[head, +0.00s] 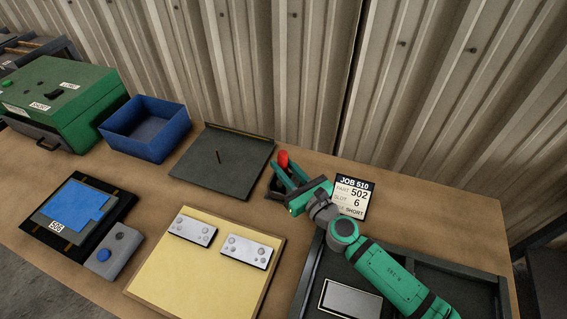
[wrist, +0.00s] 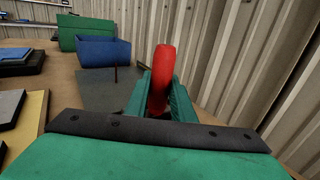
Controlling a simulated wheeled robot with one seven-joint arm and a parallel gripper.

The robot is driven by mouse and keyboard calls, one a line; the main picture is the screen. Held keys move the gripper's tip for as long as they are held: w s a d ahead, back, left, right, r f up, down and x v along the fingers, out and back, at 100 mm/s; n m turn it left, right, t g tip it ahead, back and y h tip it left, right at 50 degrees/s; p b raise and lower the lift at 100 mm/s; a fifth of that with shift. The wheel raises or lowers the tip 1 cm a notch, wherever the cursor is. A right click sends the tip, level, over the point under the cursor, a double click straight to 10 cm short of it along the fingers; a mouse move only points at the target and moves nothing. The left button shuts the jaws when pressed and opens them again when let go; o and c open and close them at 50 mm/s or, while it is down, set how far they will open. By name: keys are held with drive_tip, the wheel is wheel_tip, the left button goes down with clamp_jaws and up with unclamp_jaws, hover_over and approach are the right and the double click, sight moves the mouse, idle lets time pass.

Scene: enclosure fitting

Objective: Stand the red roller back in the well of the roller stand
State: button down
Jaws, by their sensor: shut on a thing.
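The red roller (head: 283,158) is upright between the fingers of my gripper (head: 282,175). In the wrist view the red roller (wrist: 161,78) stands between the two green fingers of my gripper (wrist: 160,100), slightly tilted, with its lower end hidden. The dark roller stand (head: 272,187) shows partly behind and below the fingers in the head view. My gripper is shut on the roller. The well is hidden, so I cannot tell whether the roller's lower end is in it.
A job card (head: 355,196) stands right of my gripper. A dark plate with a thin peg (head: 235,178) lies to the left, beside a blue bin (head: 146,130) and a green box (head: 65,105). A yellow board (head: 185,270) with two metal plates and a dark tray (head: 440,268) lie nearer.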

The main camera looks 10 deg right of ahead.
drive_tip(key=shift+f, duration=0.1)
drive_tip(key=c, duration=1.4)
unclamp_jaws()
drive_tip(key=shift+c, duration=0.2)
drive_tip(key=shift+s, duration=0.1)
drive_tip(key=v, duration=1)
drive_tip(key=shift+s, duration=0.2)
drive_tip(key=shift+s, duration=0.1)
